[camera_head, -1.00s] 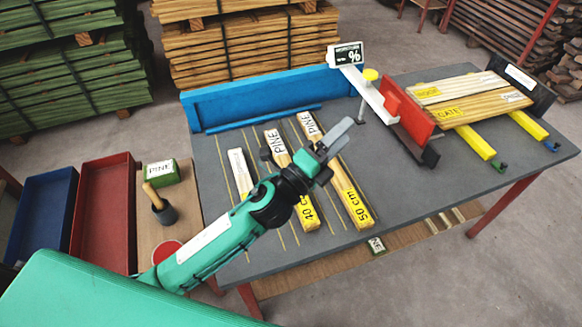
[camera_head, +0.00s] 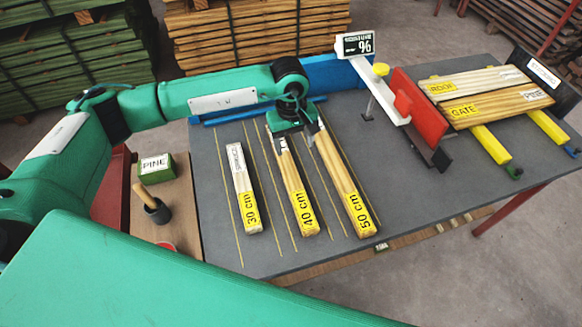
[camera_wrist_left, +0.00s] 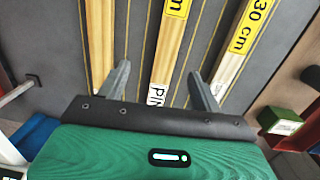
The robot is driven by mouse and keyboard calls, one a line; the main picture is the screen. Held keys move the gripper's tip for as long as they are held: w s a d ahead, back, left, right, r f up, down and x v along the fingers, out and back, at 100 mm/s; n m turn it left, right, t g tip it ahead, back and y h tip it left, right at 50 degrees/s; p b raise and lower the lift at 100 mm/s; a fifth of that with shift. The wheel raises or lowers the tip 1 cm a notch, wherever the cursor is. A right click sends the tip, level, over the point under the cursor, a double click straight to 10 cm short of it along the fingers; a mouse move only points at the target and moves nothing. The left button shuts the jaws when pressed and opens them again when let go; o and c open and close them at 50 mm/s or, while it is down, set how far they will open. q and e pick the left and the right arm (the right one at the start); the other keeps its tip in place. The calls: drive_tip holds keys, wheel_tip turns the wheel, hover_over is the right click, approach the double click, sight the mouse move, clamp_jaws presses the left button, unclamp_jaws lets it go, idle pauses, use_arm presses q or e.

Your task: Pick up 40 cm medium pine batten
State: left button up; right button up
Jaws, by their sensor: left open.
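The 40 cm medium pine batten (camera_head: 296,198) lies on the grey table, between the 30 cm batten (camera_head: 240,185) and the 50 cm batten (camera_head: 348,190). It has a yellow end label. My left gripper (camera_head: 291,135) is over its far end, pointing down and hiding part of it. In the left wrist view the open fingers (camera_wrist_left: 158,68) are on either side of the 40 cm batten (camera_wrist_left: 170,50), with nothing gripped. I cannot tell how far above the table the fingertips are. My right gripper is not in view.
A blue rail (camera_head: 335,72) runs along the table's back edge. A meter sign (camera_head: 355,44), a red stop (camera_head: 415,105) and a rack of boards (camera_head: 490,95) stand to the right. A green block (camera_head: 156,168) and a mallet (camera_head: 152,205) are at left.

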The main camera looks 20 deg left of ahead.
use_arm(q)
drive_tip(key=a, duration=0.2)
drive_tip(key=p, duration=0.3)
hover_over(289, 170)
drive_tip(key=shift+y, duration=0.4)
wheel_tip(289, 170, down, 8)
drive_tip(key=shift+s+f+p, duration=0.1)
drive_tip(key=shift+f+p, duration=0.25)
drive_tip(key=shift+f, duration=0.25)
wheel_tip(289, 170, down, 3)
drive_tip(key=shift+d+f+p, duration=0.1)
drive_tip(key=shift+f+p, duration=0.1)
drive_tip(key=shift+p, duration=0.5)
drive_tip(key=shift+f, duration=0.4)
drive_tip(key=shift+c, duration=0.3)
drive_tip(key=c, duration=1.1)
drive_tip(key=shift+c, duration=0.4)
